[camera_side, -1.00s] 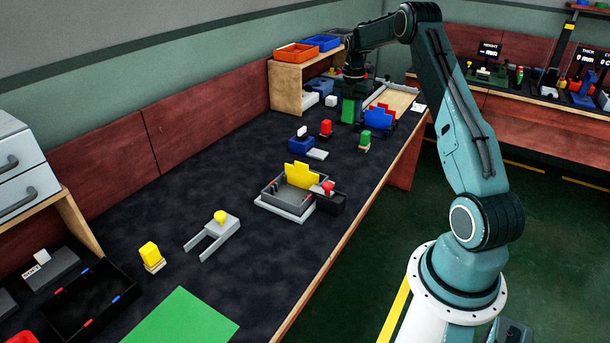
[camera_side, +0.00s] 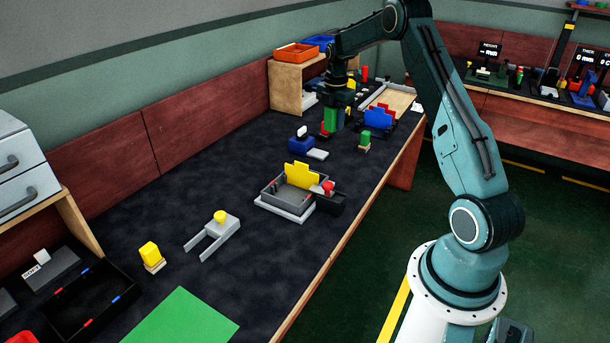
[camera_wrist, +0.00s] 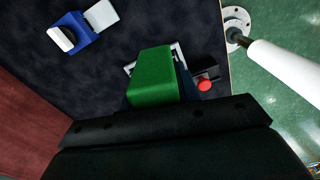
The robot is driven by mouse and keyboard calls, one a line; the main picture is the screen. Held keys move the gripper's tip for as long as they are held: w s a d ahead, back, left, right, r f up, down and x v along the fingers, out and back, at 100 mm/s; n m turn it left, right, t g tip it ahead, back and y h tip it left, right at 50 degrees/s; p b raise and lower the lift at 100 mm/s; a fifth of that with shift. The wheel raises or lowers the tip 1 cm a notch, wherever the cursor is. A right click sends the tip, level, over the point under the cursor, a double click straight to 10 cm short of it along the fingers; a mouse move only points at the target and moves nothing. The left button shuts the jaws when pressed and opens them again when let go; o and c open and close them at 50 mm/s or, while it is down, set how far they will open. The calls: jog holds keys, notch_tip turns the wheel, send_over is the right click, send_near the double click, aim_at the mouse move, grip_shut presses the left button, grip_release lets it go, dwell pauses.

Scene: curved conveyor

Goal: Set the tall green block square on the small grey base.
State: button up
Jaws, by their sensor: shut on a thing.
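The tall green block (camera_side: 331,119) hangs upright below my gripper (camera_side: 335,103), which is shut on it. In the wrist view the green block (camera_wrist: 150,75) stands out beyond the dark gripper body (camera_wrist: 165,112); the fingertips are hard to make out. A small light grey plate (camera_side: 317,154), which looks like the grey base, lies flat on the dark table, nearer the side camera than the block and apart from it. It shows beside a blue block in the wrist view (camera_wrist: 101,15).
A blue block with a white top (camera_side: 301,143) stands beside the plate. A small green-topped piece (camera_side: 364,141) and a blue stepped piece (camera_side: 380,117) stand to the right. A grey tray fixture with a yellow back (camera_side: 292,194) stands nearer the camera. Dark table lies clear left of the plate.

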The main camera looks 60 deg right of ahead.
jog(key=w+a+f+m, duration=0.15)
jog(key=a+m, duration=0.25)
jog(key=a, duration=0.6)
jog(key=w+a+f+m, duration=0.15)
jog(key=a+m, duration=0.25)
jog(key=a, duration=0.6)
jog(key=s+a+f+m, duration=0.1)
jog(key=s+a+m, duration=0.2)
jog(key=a, duration=0.5)
jog(key=s+a+f+m, duration=0.2)
jog(key=s+a+m, duration=0.1)
jog(key=a, duration=0.5)
jog(key=shift+s+m, duration=0.25)
jog(key=shift+m, duration=0.55)
jog(key=shift+a, duration=0.2)
jog(key=w+a+r, duration=0.1)
jog(key=a+r, duration=0.3)
jog(key=a, duration=0.9)
jog(key=w+a+r, duration=0.1)
jog(key=a+r, duration=0.3)
jog(key=a, duration=0.9)
notch_tip(320, 180, down, 16)
jog(key=shift+s+a+f, duration=0.1)
jog(key=shift+s+a, duration=0.05)
